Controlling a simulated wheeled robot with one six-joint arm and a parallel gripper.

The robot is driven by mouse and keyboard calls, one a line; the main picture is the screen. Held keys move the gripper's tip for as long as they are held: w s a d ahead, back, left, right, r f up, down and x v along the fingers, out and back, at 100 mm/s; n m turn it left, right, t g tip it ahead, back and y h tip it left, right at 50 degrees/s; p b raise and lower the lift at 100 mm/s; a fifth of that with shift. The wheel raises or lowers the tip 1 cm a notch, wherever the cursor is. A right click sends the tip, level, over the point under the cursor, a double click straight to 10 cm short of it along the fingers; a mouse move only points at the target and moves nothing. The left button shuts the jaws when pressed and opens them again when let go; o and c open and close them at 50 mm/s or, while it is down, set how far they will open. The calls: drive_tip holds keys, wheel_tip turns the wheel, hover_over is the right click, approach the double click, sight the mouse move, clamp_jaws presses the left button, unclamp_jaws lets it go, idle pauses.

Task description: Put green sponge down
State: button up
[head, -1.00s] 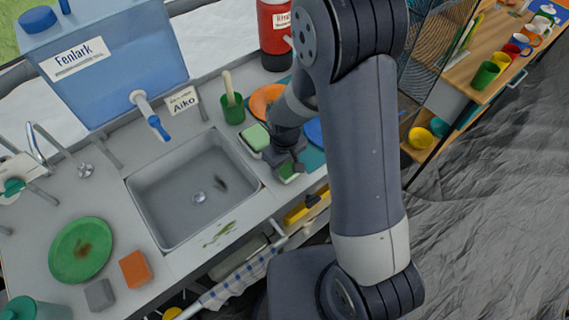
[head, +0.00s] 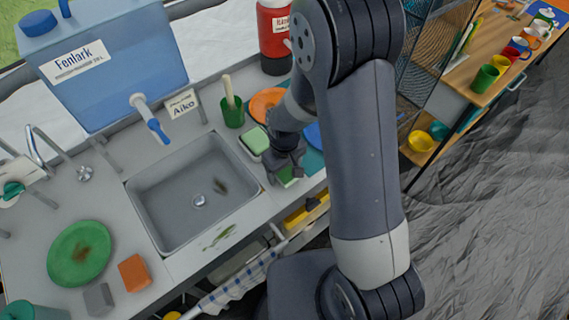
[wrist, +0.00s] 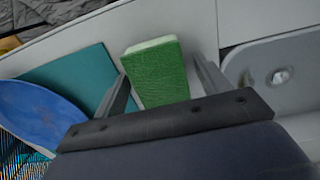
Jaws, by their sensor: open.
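The green sponge (head: 288,179) lies on the counter at the right of the sink, at the front edge of the teal mat. The wrist view shows the sponge (wrist: 158,76) as a green block with a paler end face, between my two fingers. My gripper (wrist: 161,72) is open, with one finger on each side of the sponge and a visible gap at the right finger. In the head view my gripper (head: 287,172) is low over the counter, and my wrist partly hides the sponge.
The sink (head: 186,196) is just left of my gripper. A green-topped pale block (head: 254,140), an orange plate (head: 266,102) and a blue plate (head: 313,134) are close by. The teal mat (wrist: 75,82) is beside the sponge. A green cup (head: 232,113) stands behind.

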wheel_tip(320, 180, up, 12)
drive_tip(key=shift+r+b, duration=0.15)
drive_tip(key=shift+b, duration=0.15)
idle(0.7)
wheel_tip(320, 180, down, 12)
drive_tip(key=shift+f, duration=0.2)
drive_tip(key=shift+r+p, duration=0.2)
drive_tip(key=shift+p, duration=0.15)
drive_tip(key=shift+r, duration=0.1)
idle(0.4)
